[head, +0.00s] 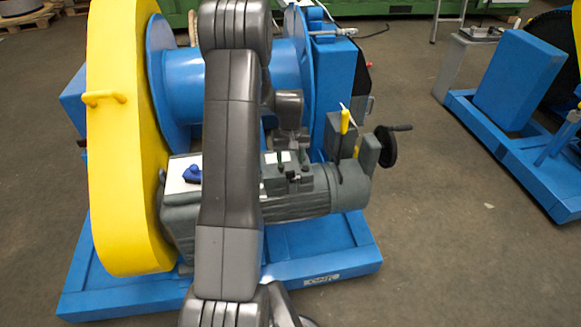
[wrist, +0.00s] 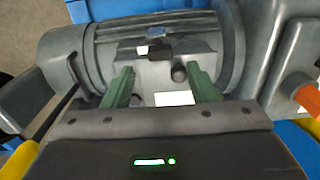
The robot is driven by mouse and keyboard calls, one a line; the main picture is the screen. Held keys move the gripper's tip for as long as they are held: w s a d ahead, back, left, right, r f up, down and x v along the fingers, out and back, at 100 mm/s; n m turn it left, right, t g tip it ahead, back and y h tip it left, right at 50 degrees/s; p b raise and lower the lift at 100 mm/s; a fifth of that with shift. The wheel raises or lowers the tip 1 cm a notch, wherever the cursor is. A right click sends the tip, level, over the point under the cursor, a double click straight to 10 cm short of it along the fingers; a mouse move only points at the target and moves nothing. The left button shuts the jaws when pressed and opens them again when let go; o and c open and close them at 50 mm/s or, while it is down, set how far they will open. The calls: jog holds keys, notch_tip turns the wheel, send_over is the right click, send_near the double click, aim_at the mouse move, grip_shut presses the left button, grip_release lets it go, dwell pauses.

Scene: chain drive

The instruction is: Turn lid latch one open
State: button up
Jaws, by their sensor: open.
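A grey terminal box (head: 316,180) sits on top of the grey motor (head: 305,207); its lid (wrist: 200,65) also shows in the wrist view. On the lid are a dark clip-like fitting (wrist: 158,51) with a pale end and a round dark knob (wrist: 179,73). I cannot tell for sure which of these is latch one. My gripper (head: 291,150) is over the box, pointing down at it. In the wrist view my gripper (wrist: 160,72) is open, its green fingers on either side of the lid's near part. Nothing is between the fingertips; contact with the lid is unclear.
A yellow chain guard (head: 125,170) stands left, a blue drum (head: 183,85) behind. A yellow-handled lever (head: 344,121) and a black handwheel (head: 386,146) stand right of the box. The blue base frame (head: 335,247) lies below. Open floor (head: 460,240) is at right.

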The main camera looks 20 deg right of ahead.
aim_at(291, 172)
notch_tip(291, 172, up, 8)
jog(key=shift+r+p, duration=0.15)
jog(key=shift+p, duration=0.15)
notch_tip(291, 172, down, 14)
jog(key=shift+b, duration=0.6)
jog(key=shift+r, duration=0.1)
jog(key=shift+n, duration=0.3)
